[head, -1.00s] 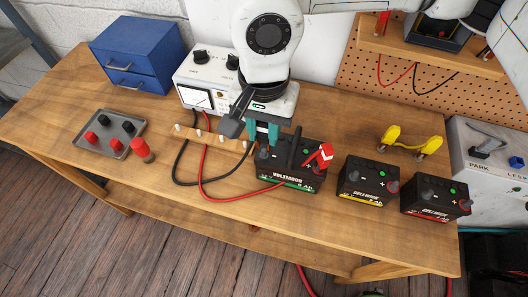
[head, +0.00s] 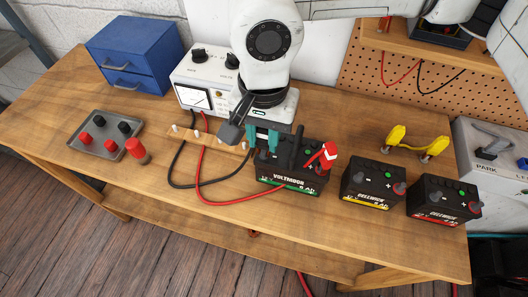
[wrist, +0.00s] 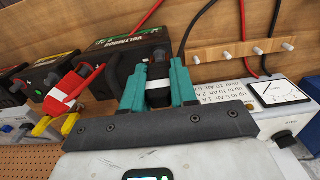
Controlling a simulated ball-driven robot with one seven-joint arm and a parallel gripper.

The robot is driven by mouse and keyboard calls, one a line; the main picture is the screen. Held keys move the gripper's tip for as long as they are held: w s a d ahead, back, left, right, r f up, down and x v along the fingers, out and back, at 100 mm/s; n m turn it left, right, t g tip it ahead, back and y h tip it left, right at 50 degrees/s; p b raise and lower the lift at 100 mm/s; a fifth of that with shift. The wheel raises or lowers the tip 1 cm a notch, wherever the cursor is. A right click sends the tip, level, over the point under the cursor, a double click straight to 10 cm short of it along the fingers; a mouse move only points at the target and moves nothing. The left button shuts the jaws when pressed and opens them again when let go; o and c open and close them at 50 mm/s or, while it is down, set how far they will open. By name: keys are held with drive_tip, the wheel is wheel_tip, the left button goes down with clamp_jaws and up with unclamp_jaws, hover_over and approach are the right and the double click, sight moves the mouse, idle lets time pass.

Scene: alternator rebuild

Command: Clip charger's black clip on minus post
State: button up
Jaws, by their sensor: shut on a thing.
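The charger (head: 205,90) is a white box with a dial and knobs at the back of the bench. Its black clip (wrist: 158,92) is between the teal fingers of my gripper (head: 262,138), which is shut on it. The gripper is at the left end of the large black battery with a green stripe (head: 290,178); this battery also shows in the wrist view (wrist: 112,48). The charger's red clip (head: 326,156) is at the battery's right end.
Two smaller batteries, yellow-striped (head: 370,183) and red-striped (head: 440,203), stand to the right. A yellow jumper (head: 415,142) lies behind them. A grey tray (head: 90,148) with red and black caps and a blue drawer box (head: 135,55) are left. The red and black cables loop across the bench.

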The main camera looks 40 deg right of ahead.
drive_tip(key=o, duration=0.8)
drive_tip(key=shift+o, duration=0.2)
drive_tip(key=shift+r+p, duration=1.85)
drive_tip(key=shift+r, duration=2.4)
